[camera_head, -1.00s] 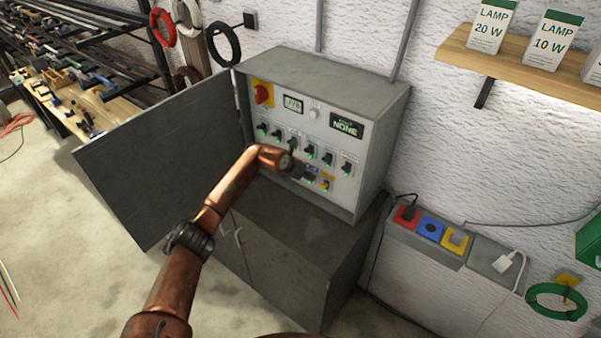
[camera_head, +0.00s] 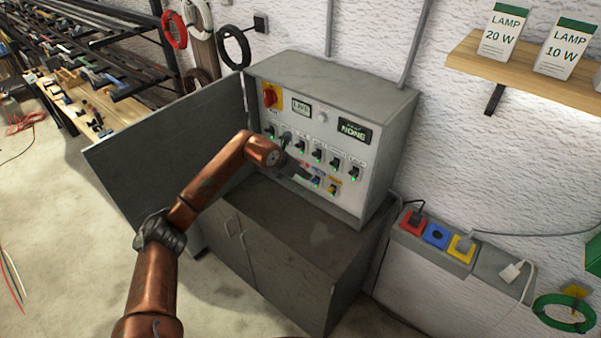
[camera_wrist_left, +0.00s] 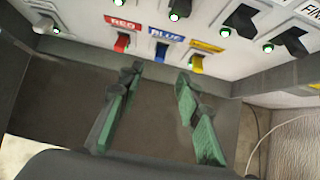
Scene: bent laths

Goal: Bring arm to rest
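My left arm reaches from the bottom left to the grey control box (camera_head: 345,85). Its gripper (camera_head: 308,175) is in front of the lower part of the panel. In the left wrist view the gripper (camera_wrist_left: 158,78) is open, with two green-padded fingers apart and nothing between them. My right gripper is out of view.
The box's open door (camera_head: 150,165) stands left of the arm. A dark cabinet (camera_head: 300,235) is under the box. A red rotary switch (camera_head: 270,95) and a display reading NONE (camera_head: 354,131) are on the panel. Wall sockets (camera_head: 437,236) are at right.

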